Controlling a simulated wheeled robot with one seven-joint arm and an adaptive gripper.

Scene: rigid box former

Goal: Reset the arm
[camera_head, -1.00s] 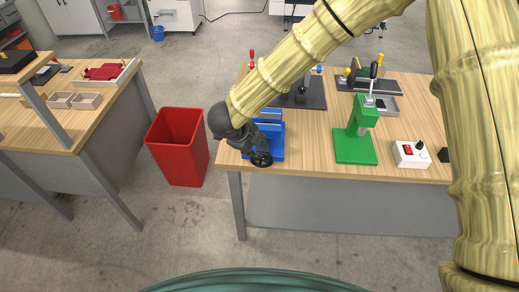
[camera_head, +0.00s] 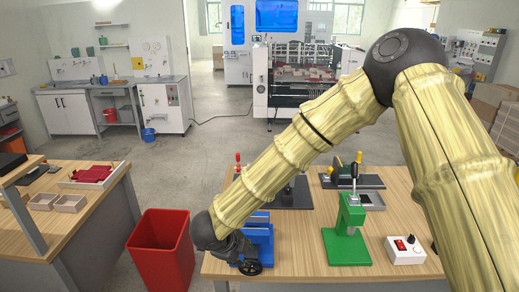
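My bamboo-look arm reaches from the right edge, bends at a dark elbow and slopes down to the left over the wooden workbench (camera_head: 300,272). My gripper (camera_head: 248,264) is dark and small at its lower end, in front of a blue fixture (camera_head: 259,232) at the bench's front left. I cannot tell whether the gripper touches the fixture. The arm hides part of the fixture and the fingers are too small and dark to read.
A green press (camera_head: 347,238) and a white switch box (camera_head: 404,250) with a red switch stand right of the fixture. A red bin (camera_head: 162,255) stands on the floor between this bench and the left table (camera_head: 95,205). Open floor lies behind.

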